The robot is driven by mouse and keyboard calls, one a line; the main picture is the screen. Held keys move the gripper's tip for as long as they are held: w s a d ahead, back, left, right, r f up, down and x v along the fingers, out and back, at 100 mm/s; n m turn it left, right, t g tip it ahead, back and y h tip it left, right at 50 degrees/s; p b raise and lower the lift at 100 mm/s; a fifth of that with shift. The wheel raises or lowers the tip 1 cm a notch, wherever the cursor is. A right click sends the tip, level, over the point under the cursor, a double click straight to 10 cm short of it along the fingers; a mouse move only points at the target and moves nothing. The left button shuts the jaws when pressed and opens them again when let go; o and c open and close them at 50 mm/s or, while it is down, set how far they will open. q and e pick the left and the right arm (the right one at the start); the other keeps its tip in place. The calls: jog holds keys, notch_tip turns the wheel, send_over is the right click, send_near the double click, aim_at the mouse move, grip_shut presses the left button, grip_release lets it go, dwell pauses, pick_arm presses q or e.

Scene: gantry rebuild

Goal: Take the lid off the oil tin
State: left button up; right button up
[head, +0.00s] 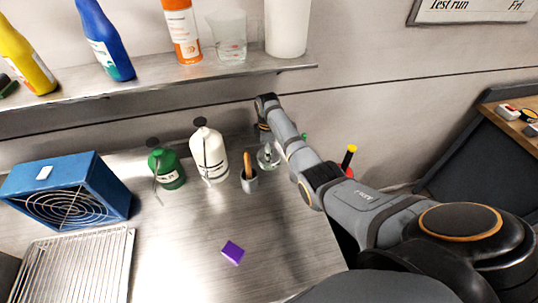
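A green container (167,168) with a dark top piece and a pale label stands on the metal worktop. It may be the oil tin, but its label is too small to read. A white container (209,155) with a dark top piece stands just right of it. Both look upright, with their top pieces on. My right arm reaches in from the right, and its wrist end is near the back wall, right of the white container. The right gripper (266,141) points down by a clear glass item (268,157); its fingers are too small to read. My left gripper is not in view.
A blue fan box (72,190) and a wire rack (78,265) fill the left. A purple block (232,252) lies in front. A shelf (150,85) with bottles overhangs the back.

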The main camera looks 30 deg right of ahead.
jog(key=shift+s+a+r, duration=0.1)
jog(key=shift+s+r, duration=0.1)
jog(key=shift+s, duration=0.15)
jog(key=c, duration=1.2)
jog(key=shift+w+f, duration=0.1)
jog(key=shift+f, duration=0.05)
grip_shut()
